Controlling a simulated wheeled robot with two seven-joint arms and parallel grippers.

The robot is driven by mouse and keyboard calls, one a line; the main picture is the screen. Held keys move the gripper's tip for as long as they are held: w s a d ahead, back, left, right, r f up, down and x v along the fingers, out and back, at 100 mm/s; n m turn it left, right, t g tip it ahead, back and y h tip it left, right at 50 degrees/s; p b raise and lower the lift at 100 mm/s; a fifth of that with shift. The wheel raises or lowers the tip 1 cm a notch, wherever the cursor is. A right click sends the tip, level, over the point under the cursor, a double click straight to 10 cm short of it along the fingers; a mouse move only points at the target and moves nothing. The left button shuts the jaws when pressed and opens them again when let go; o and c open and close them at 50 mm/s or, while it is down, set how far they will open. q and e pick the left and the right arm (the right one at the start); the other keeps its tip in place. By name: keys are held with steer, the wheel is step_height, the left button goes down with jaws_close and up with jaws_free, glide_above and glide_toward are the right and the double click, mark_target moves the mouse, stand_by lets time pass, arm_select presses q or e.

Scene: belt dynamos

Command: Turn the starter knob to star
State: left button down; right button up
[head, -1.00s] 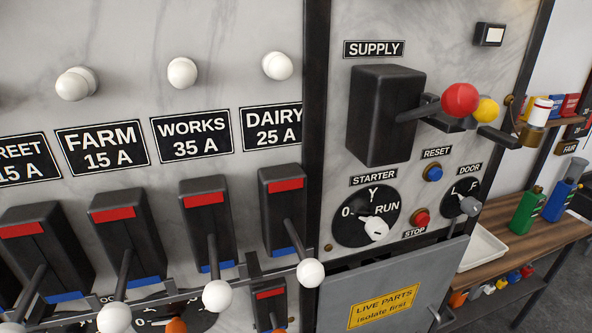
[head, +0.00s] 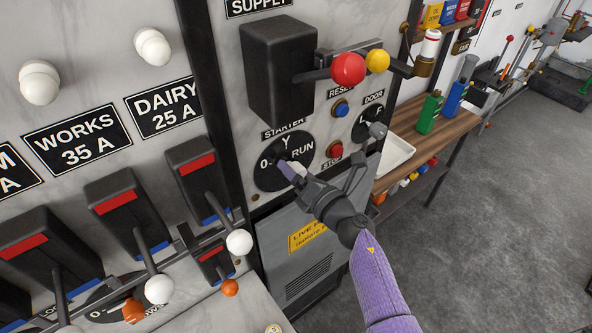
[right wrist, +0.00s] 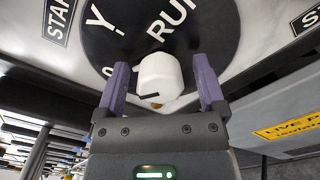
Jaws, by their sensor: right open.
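The starter dial (head: 268,178) is a black disc on the marble panel, marked 0 at left, Y (star) at top and RUN at right. Its white knob (right wrist: 158,72) is at the lower part of the disc in the right wrist view; where its mark points I cannot tell. My right gripper (right wrist: 163,82) is open, with one purple finger on each side of the knob and a gap visible on both sides. In the head view my right gripper (head: 293,174) reaches the dial from the lower right and mostly hides the knob. My left gripper is not in view.
The red stop button (head: 335,150), the blue reset button (head: 341,108) and the door knob (head: 377,130) are close by on the right. The supply switch's red ball (head: 348,69) juts out above. White-balled levers (head: 239,242) stand to the left.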

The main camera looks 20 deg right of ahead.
steer(key=shift+c, duration=0.3)
jaws_close()
steer(key=shift+m, duration=0.3)
steer(key=m+p, duration=0.1)
steer(key=m, duration=0.3)
steer(key=shift+m+p, duration=0.4)
steer(key=m+p, duration=0.1)
steer(key=m, duration=0.5)
steer(key=shift+f, duration=0.15)
steer(key=shift+m, duration=0.3)
steer(key=shift+o, duration=0.3)
jaws_free()
